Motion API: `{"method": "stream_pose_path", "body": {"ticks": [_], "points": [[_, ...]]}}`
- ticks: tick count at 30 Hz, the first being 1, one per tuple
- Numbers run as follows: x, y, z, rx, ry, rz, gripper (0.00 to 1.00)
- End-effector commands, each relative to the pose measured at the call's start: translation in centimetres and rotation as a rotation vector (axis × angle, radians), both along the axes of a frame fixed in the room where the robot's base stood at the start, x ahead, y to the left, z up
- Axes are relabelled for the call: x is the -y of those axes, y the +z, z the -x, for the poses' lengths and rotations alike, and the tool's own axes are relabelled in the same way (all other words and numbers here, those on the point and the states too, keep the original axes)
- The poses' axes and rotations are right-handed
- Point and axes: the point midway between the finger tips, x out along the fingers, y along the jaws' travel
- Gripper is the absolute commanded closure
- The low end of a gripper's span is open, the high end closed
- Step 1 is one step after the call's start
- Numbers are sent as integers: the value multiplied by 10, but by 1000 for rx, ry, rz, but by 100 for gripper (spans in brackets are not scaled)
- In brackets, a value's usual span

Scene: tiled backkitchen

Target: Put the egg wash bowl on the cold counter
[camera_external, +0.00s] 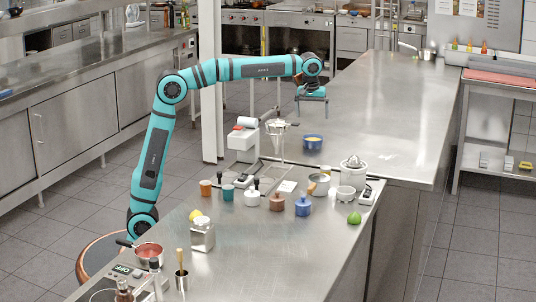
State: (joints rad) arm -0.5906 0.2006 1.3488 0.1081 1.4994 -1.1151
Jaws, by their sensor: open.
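The egg wash bowl looks to be the small blue bowl (313,143) with yellow contents. It appears to rest upright on the long steel counter (375,125) that runs toward the back, near its left edge. I take this counter to be the cold counter, though no label shows. My gripper (312,112) hangs above the bowl with its fingers pointing down. It is open and empty, with a clear gap between it and the bowl.
A white stand with a metal funnel (277,132) is left of the bowl. A white juicer (352,172), several small pots and a green lime (354,218) crowd the front counter. The long counter is mostly bare right of the bowl.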

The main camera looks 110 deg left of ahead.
Motion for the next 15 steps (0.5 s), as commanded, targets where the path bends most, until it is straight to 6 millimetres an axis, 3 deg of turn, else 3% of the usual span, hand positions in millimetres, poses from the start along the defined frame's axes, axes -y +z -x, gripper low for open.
{"method": "stream_pose_path", "body": {"ticks": [8, 15], "points": [[88, 35, 13, 164, -275, -119, 0], [164, 57, 36, 308, -521, -247, 0]]}}
